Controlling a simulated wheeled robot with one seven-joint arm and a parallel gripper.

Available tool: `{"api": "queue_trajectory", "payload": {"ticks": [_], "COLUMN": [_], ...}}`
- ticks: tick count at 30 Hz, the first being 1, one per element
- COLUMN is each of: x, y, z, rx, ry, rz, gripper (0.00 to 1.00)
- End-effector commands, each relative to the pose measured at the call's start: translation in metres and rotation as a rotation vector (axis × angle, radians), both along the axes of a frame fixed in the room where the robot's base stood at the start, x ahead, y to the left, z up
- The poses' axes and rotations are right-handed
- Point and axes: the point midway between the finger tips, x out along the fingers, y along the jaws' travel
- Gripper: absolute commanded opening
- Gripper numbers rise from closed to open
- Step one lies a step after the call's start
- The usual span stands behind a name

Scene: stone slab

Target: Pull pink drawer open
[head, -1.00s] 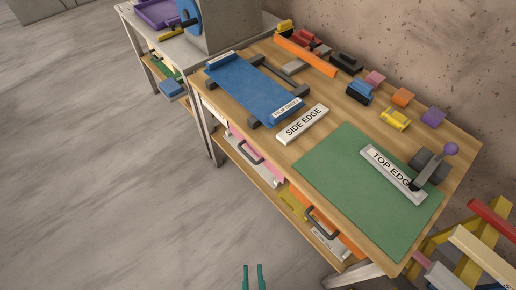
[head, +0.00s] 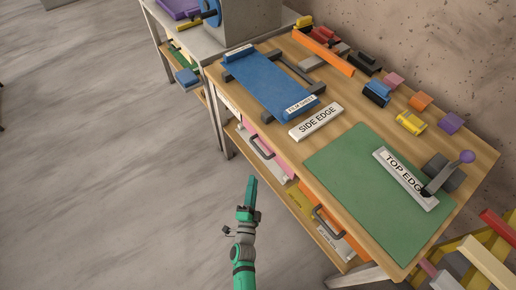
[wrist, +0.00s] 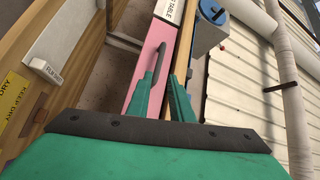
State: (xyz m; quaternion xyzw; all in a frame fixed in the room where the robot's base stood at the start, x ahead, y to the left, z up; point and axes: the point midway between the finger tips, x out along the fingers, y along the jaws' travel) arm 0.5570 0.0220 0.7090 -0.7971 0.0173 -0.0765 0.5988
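The pink drawer (head: 279,158) sits under the wooden tabletop and looks shut, with a dark bar handle (head: 261,149) on its front. In the wrist view the pink drawer front (wrist: 138,83) runs up the middle, with its handle (wrist: 160,58) lengthwise along it. My gripper (head: 252,180) is in front of the table, apart from the handle in the head view. In the wrist view my gripper (wrist: 163,76) is open and empty, its two green fingers on either side of the line of the handle. The exact distance to the handle is hard to tell.
An orange drawer (head: 345,238) with a similar handle (head: 327,221) is to the right. A lower shelf (head: 240,138) runs below the drawers. The tabletop holds a green mat (head: 340,160), a blue film sheet (head: 262,85) and blocks. The floor at left is clear.

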Motion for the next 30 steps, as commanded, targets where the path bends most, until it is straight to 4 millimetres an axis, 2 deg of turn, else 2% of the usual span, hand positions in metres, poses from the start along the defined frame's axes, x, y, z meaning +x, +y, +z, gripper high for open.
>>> {"api": "queue_trajectory", "payload": {"ticks": [1, 4, 14, 24, 30], "x": [0.016, 0.037, 0.069, 0.126, 0.15], "y": [-0.001, -0.003, -0.008, -0.017, -0.023], "z": [0.001, 0.001, 0.004, 0.012, 0.015], "rx": [0.033, 0.093, 0.142, 0.139, 0.139], "ry": [-0.015, -0.034, -0.052, -0.052, -0.05], "rz": [-0.003, -0.006, -0.012, -0.012, -0.015], "gripper": [0.2, 0.2, 0.2, 0.2, 0.2]}}
